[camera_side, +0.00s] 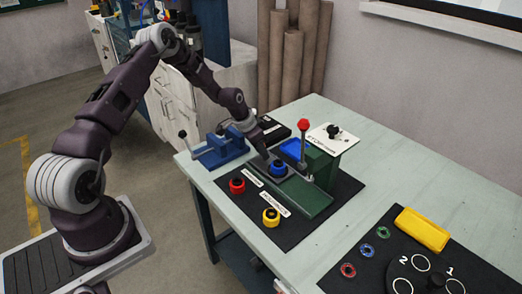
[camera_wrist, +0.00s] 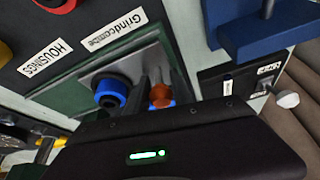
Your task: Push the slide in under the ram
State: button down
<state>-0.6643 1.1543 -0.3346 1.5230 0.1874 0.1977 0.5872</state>
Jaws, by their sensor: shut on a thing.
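The green press (camera_side: 303,198) stands on a black mat, with a lever topped by a red knob (camera_side: 303,124). The dark grey slide (camera_side: 290,182) lies on the press's green bed and carries a blue ring-shaped housing (camera_side: 278,168) with a dark centre. In the wrist view the slide (camera_wrist: 88,78) and the blue housing (camera_wrist: 108,93) lie beyond my gripper's dark body. My gripper (camera_side: 262,161) is low at the slide's left end, beside the blue housing, and shut on the slide. Its fingertips and exact grip are mostly hidden. The ram is hard to make out in either view.
A red housing (camera_side: 237,186) and a yellow housing (camera_side: 271,216) stand on the mat near labels. A blue vise (camera_side: 220,150) is left of my gripper. A yellow block (camera_side: 422,229) lies right.

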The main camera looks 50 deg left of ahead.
jog(key=d, duration=1.3)
jog(key=shift+d, duration=0.35)
jog(key=c, duration=1.3)
grip_release()
jog(key=shift+o, duration=0.9)
jog(key=shift+a+r, duration=0.1)
jog(key=shift+r, duration=0.2)
jog(key=v, duration=0.6)
jog(key=shift+s+r, duration=0.25)
